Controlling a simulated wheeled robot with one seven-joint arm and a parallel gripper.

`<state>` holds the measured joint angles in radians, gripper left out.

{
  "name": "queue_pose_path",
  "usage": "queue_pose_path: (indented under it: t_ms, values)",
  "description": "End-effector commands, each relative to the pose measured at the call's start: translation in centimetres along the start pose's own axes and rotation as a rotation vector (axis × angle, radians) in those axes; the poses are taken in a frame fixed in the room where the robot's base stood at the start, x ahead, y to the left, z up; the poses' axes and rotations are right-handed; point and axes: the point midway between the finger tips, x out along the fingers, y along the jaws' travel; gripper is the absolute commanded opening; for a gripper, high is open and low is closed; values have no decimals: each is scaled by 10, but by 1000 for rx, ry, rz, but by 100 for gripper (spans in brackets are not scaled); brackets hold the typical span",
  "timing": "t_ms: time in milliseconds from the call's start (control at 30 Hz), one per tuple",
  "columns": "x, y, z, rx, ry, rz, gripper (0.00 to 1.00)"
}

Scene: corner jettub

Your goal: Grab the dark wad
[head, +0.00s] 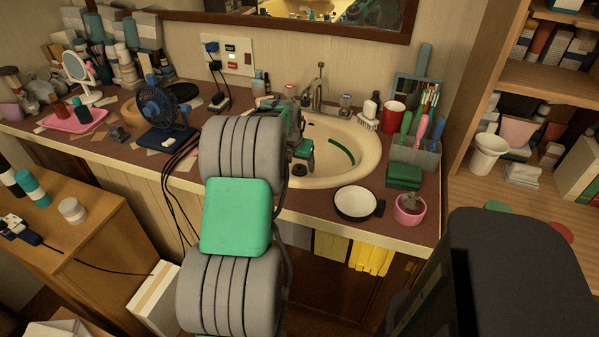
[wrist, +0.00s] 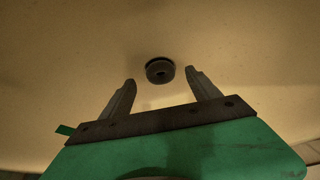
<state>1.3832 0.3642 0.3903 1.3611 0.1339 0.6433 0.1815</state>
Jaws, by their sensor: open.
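A small dark, round lump (wrist: 160,72) with a darker centre lies on the basin surface in the wrist view. I cannot tell whether it is the dark wad or the drain fitting. My gripper (wrist: 160,77) is open, with its two grey fingers apart on either side of the lump's near edge. Nothing is held between them. I cannot tell if the fingers touch the basin. In the head view my gripper (head: 303,163) is over the left part of the cream sink (head: 355,172), and my arm hides that side. The lump does not show there.
A faucet (head: 318,92) stands behind the basin. A red cup (head: 394,117), a brush holder (head: 416,155), a round black-rimmed dish (head: 356,203) and a pink pot (head: 409,210) stand to the right. A blue fan (head: 160,105) is left of my arm.

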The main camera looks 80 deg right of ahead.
Motion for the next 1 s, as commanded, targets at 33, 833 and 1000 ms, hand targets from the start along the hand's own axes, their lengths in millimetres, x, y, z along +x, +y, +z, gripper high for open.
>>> queue_pose_path:
  t_ms: [33,833,1000]
  values:
    - [11,0,1,0,-3,1,71]
    - [21,-1,0,-1,0,-1,31]
    - [21,-1,0,-1,0,-1,17]
